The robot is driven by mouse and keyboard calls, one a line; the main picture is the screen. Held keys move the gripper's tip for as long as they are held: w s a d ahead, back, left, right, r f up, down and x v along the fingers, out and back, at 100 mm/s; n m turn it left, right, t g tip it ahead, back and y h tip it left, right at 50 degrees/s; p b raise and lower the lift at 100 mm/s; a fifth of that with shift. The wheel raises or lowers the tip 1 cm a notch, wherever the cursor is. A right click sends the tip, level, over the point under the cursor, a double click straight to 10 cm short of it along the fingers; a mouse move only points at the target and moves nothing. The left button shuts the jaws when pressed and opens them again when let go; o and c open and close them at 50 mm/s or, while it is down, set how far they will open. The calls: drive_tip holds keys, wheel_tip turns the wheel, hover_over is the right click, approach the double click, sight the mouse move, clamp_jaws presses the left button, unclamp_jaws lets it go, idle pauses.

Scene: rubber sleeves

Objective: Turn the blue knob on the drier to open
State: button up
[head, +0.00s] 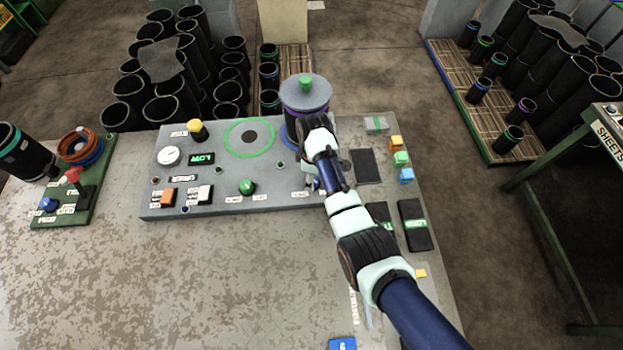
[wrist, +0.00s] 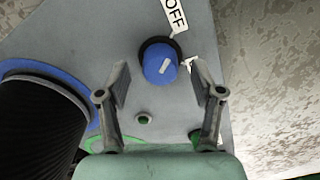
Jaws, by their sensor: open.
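My gripper (wrist: 160,85) is open, with one finger on each side of the knob's near side. The fingers look apart from the knob; how far above the panel they are I cannot tell. In the head view my gripper (head: 313,186) is over the right part of the drier panel (head: 225,200), and my arm largely hides the knob there.
A black cylinder with a blue ring (wrist: 50,85) stands close left of my gripper; the head view shows a lidded dark cylinder (head: 305,95) behind my wrist. A green knob (head: 247,187) and an orange switch (head: 168,196) are on the panel.

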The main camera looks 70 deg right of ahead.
drive_tip(key=shift+w+f, duration=0.1)
drive_tip(key=shift+f, duration=0.65)
drive_tip(key=c, duration=1.2)
drive_tip(key=shift+o, duration=0.2)
drive_tip(key=shift+r+m, duration=0.15)
drive_tip(key=shift+m, duration=0.15)
drive_tip(key=m+p, duration=0.2)
drive_tip(key=shift+m, duration=0.3)
drive_tip(key=m+p, duration=0.2)
drive_tip(key=m, duration=0.2)
drive_tip(key=m+p, duration=0.1)
drive_tip(key=m, duration=0.4)
drive_tip(key=shift+m+p, duration=0.3)
drive_tip(key=shift+m, duration=1.5)
